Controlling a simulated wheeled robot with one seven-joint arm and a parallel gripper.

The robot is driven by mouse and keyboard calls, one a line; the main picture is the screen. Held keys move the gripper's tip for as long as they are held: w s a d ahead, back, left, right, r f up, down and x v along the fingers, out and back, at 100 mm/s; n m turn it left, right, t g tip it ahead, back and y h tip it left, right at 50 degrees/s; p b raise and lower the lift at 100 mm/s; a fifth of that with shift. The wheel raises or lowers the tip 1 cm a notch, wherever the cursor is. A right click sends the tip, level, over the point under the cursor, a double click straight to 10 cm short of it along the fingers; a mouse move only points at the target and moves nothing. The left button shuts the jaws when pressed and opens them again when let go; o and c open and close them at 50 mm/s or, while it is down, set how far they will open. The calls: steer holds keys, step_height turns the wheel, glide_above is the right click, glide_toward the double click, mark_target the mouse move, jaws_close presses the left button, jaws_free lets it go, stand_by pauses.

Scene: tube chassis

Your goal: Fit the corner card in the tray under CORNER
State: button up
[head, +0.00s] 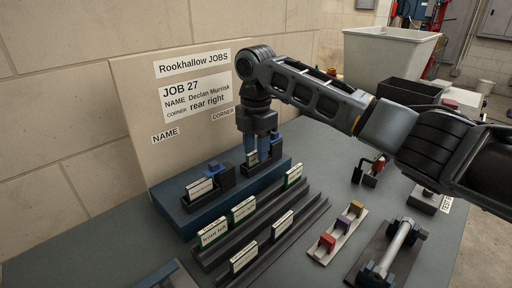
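The job board (190,130) reads JOB 27, name Declan Murrisk, corner rear right. A small card (250,159) with a green and white face stands at the right end of the blue base (222,207), below the CORNER label (223,114). My gripper (262,152) points down right at this card and partly hides it and the tray there. Whether the fingers are shut on the card, and whether it is fully seated, I cannot tell. The left tray (222,177), toward the NAME label (165,135), holds a white card (199,187). The corner card's text is unreadable.
A dark stepped rack (297,204) in front holds several cards, one reading front left (213,233). To the right lie a strip with coloured blocks (337,235), a tube with round ends (393,248) and a red-and-black piece (372,170). A grey bin (385,55) stands behind.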

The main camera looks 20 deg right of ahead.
steer(key=shift+r+b, duration=0.4)
steer(key=shift+r, duration=3.5)
